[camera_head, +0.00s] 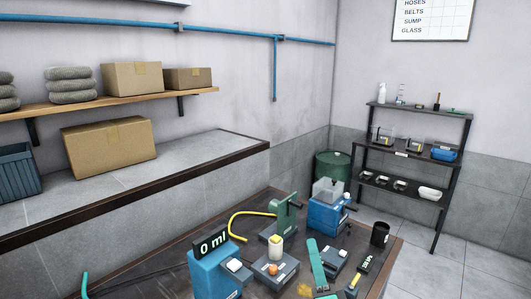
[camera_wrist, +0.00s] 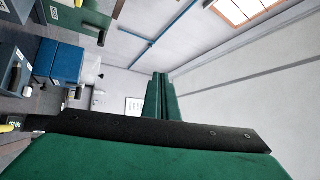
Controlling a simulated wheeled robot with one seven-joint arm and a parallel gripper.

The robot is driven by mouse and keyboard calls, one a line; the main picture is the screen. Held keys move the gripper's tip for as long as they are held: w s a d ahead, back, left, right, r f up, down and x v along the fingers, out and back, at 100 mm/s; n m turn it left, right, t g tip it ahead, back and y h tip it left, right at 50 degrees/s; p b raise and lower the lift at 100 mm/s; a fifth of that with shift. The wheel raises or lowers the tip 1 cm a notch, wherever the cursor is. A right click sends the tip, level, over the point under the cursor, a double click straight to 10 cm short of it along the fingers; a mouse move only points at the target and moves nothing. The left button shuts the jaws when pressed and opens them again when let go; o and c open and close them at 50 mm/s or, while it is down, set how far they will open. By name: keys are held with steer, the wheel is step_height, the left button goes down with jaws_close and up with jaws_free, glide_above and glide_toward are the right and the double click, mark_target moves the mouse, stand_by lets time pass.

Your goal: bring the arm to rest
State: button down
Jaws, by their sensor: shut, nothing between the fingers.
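My gripper (camera_wrist: 161,98) shows in the wrist view as two green fingers pressed together, pointing away from the camera beyond a black plate. It is shut and holds nothing. The fingers stand in open air, with wall and ceiling behind them and no object touching them. The wrist picture is turned on its side. I do not make out my gripper or arm in the head view.
The dark workbench (camera_head: 265,200) carries a blue unit with a "0 ml" display (camera_head: 212,243), a green stand (camera_head: 285,215), a blue machine with a clear tank (camera_head: 328,212) and a black cup (camera_head: 380,234). A black shelf rack (camera_head: 441,200) stands right. Tiled floor (camera_head: 480,262) there is clear.

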steer(key=s+d+f+g+h, duration=0.2)
steer(key=s+d+f+h, duration=0.45)
steer(key=f, duration=0.25)
steer(key=s+d+f+g+h, duration=0.2)
steer(key=s+d+f+h, duration=0.3)
steer(key=s+d+f, duration=0.4)
steer(key=s+a+f+n+g+y, duration=0.1)
steer(key=s+a+f+n+y, duration=0.2)
steer(key=s+a+f+n, duration=0.45)
steer(key=s+a+f+n+g+y, duration=0.15)
steer(key=s+a+f, duration=0.25)
steer(key=s+a, duration=0.75)
steer(key=s+a+r+n+y, duration=0.1)
steer(key=s+a+n+y, duration=0.3)
steer(key=s+a, duration=0.5)
steer(key=shift+a+n+g+y, duration=0.15)
steer(key=shift+n+g+y, duration=0.2)
steer(key=shift+n+y, duration=0.05)
